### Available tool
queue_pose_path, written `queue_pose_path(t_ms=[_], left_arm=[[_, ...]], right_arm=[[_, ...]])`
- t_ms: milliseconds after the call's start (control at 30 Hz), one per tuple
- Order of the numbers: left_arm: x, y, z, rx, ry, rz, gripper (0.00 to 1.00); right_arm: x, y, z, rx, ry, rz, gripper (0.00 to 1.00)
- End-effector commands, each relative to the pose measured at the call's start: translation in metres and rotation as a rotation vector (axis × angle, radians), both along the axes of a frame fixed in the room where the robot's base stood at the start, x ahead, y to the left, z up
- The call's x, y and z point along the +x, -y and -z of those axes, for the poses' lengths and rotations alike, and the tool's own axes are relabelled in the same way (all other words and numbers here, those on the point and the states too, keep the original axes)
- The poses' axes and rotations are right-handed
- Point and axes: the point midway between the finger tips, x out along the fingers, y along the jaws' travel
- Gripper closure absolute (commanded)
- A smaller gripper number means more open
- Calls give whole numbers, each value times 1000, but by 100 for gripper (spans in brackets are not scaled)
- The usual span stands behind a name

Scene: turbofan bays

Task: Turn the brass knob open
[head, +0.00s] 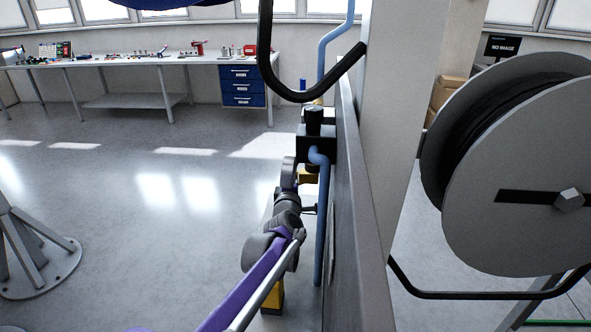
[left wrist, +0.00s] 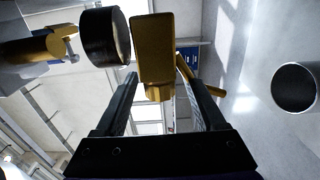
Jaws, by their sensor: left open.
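In the left wrist view a brass-coloured block (left wrist: 153,47), apparently the brass knob, stands in front of my left gripper (left wrist: 157,70). The gripper's two dark fingers are apart, one on each side of the block's narrower lower end. I cannot tell whether either finger touches it. A second brass bar shows beside the right finger. In the head view my left arm reaches up from the bottom toward the black fitting (head: 316,145) on the panel's left side; its fingers are not clear there. A small yellow part (head: 308,175) shows below that fitting. My right gripper is not in view.
A blue pipe (head: 321,220) runs down the grey panel (head: 360,200), close to my left arm. A black cylinder (left wrist: 105,36) and an open round tube end (left wrist: 295,88) flank the brass block. A big cable reel (head: 530,170) stands right; the floor at left is mostly free.

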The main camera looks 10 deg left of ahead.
Motion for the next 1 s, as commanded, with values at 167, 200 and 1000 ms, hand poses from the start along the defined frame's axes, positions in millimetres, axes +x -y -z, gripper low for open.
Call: queue_pose_path(t_ms=[167, 200, 1000], left_arm=[[21, 0, 0, 1, 0, 0, 29], [23, 0, 0, 1, 0, 0, 29], [26, 0, 0, 1, 0, 0, 100]], right_arm=[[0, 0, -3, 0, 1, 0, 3], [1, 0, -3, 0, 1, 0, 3], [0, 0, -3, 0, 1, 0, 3]])
